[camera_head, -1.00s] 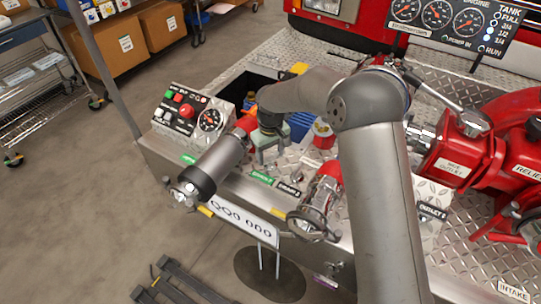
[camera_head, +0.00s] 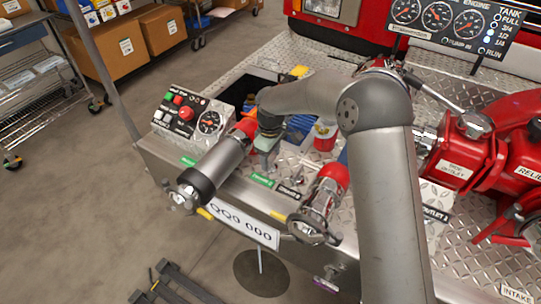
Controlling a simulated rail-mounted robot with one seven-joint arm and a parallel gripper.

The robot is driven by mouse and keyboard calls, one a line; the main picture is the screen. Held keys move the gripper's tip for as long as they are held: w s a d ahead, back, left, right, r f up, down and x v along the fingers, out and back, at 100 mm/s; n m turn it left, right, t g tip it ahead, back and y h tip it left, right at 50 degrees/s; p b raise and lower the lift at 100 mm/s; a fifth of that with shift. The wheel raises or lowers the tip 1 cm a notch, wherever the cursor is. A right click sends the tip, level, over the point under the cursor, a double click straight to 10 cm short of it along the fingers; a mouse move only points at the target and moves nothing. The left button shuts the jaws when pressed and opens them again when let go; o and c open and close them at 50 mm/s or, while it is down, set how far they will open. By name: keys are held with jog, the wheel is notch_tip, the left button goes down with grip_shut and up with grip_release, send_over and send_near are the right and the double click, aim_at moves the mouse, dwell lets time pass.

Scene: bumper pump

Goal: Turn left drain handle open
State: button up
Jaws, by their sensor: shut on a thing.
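My gripper (camera_head: 265,164) points down at the bumper deck, between the grey left outlet cylinder (camera_head: 222,164) and the right outlet (camera_head: 321,198). It is shut, and its fingers are just behind a green label (camera_head: 262,181). The left drain handle cannot be made out; the gripper and wrist cover the spot between its fingers. How far the handle is turned cannot be told.
A control panel (camera_head: 190,115) with buttons and a gauge stands left of my wrist. Red pump pipes (camera_head: 465,150) fill the right side. Open floor (camera_head: 80,210) lies at the left.

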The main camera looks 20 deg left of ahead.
aim_at(270, 158)
jog(key=o, duration=1)
notch_tip(270, 158, up, 17)
jog(key=shift+r+b, duration=0.2)
jog(key=shift+b, duration=0.15)
